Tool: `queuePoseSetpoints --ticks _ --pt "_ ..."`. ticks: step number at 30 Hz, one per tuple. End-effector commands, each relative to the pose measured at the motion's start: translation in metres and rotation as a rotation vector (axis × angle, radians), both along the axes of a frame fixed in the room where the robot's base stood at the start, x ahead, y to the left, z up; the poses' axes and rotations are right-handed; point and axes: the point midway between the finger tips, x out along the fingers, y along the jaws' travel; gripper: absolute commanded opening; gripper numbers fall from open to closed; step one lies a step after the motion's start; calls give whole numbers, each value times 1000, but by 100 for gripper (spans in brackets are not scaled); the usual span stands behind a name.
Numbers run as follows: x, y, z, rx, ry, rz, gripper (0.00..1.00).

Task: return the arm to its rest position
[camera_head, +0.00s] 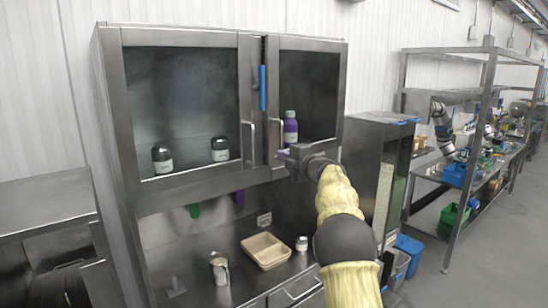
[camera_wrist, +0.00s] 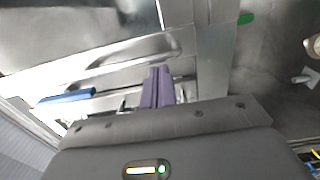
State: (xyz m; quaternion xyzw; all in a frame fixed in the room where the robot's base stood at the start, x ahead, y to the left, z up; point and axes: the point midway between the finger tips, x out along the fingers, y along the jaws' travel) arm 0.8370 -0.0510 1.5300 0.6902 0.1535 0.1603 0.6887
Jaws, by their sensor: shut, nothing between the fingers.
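My gripper (camera_head: 288,154) is in front of the steel cabinet (camera_head: 190,185), near the lower edge of its right door. Its purple fingers (camera_wrist: 157,88) are together in the wrist view, with nothing between them. My arm, in a yellow cover, reaches up from the bottom of the head view. The right door's handle (camera_head: 280,132) is just behind and above the gripper; I cannot tell whether they touch.
Dark jars (camera_head: 162,158) and a purple bottle (camera_head: 290,130) stand behind the cabinet doors. Below are a tan tray (camera_head: 266,250), a metal jug (camera_head: 220,268) and a small jar (camera_head: 302,243) on the counter.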

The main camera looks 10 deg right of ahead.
Motion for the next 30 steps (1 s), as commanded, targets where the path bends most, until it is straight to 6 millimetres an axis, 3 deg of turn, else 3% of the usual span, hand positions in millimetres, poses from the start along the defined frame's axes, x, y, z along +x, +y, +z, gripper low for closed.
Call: queuePoseSetpoints --ticks 9,19,25,30 --pt "-9 -23 2 0 -3 4 0" --pt "-10 -30 1 18 4 -16 0" --pt "-21 -42 -8 189 63 -137 0" --pt "-45 -56 -38 419 182 -309 0"
